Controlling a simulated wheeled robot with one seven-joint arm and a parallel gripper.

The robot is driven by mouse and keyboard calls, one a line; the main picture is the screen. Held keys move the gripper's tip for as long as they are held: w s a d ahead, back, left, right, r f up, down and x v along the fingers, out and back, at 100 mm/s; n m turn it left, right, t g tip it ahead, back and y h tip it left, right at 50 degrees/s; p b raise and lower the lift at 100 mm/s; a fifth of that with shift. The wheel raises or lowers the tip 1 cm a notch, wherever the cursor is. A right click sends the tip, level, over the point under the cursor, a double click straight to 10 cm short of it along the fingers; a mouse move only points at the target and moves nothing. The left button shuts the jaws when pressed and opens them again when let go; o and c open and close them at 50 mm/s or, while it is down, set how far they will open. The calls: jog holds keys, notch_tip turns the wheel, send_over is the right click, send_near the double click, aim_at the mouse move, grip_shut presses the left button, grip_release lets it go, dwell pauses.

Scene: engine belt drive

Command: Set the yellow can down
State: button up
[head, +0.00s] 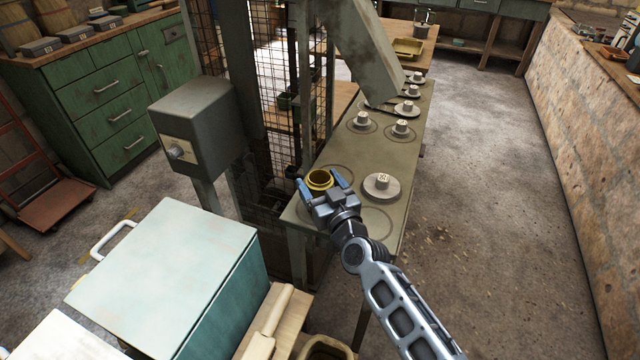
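The yellow can (320,179) is a short, open-topped cylinder with a dark inside, seen from above. My gripper (322,186) is around it at the near left end of the narrow green table (408,162), with a blue finger on each side of the can. The fingers appear closed against its sides. The can's underside is hidden by my gripper, so I cannot tell whether it touches the table top.
Several similar discs stand farther along the table. A slanted grey beam (365,50) and a wire mesh cage (272,90) border the left. A pale teal box (165,275) stands in front.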

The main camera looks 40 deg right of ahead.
jog(key=shift+o, duration=0.5)
jog(key=shift+r, duration=0.1)
jog(key=shift+s, duration=0.1)
jog(key=s+a, duration=0.2)
jog(key=s, duration=0.9)
jog(key=shift+s+a+b, duration=0.2)
jog(key=shift+s+b, duration=0.05)
jog(key=shift+b, duration=0.15)
jog(key=s+a+n+g+y, duration=0.1)
jog(key=s+a, duration=0.2)
jog(key=s, duration=0.6)
jog(key=s+a, duration=0.2)
jog(key=s, duration=0.8)
jog(key=s+a+r+g+y, duration=0.1)
jog(key=s+r, duration=0.3)
jog(key=s, duration=0.3)
jog(key=s+a+r+n+y, duration=0.1)
jog(key=s+a+r, duration=0.1)
jog(key=s+r, duration=0.3)
jog(key=s, duration=0.3)
jog(key=shift+r+g, duration=0.3)
jog(key=shift+g, duration=0.1)
